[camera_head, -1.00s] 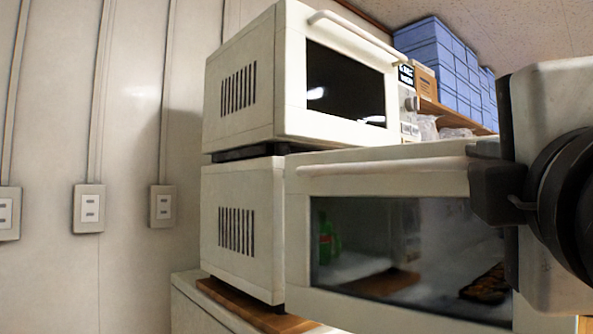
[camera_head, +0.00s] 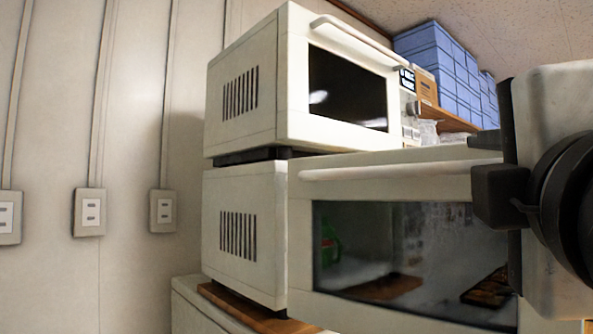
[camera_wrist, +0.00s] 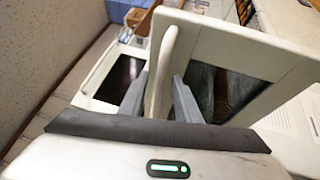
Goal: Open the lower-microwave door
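The lower microwave (camera_head: 251,194) is a cream box under a matching upper microwave. Its door (camera_head: 304,259), cream with a dark window (camera_head: 380,225), stands swung out from the body, toward the camera. A pale bar handle (camera_head: 385,172) runs along the door; it also shows in the wrist view (camera_wrist: 168,45). My gripper (camera_head: 495,172) is at the handle's right end. In the wrist view, my gripper's two grey fingers (camera_wrist: 160,98) stand apart, with the handle and door edge between them. Whether they clamp the handle is unclear. The microwave's inside is mostly hidden.
The upper microwave (camera_head: 245,95) is shut and stands directly above. Blue boxes (camera_head: 440,60) sit on a wooden shelf at the back right. A wooden board (camera_head: 245,308) lies under the lower microwave. A wall with several socket plates (camera_head: 90,212) is on the left.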

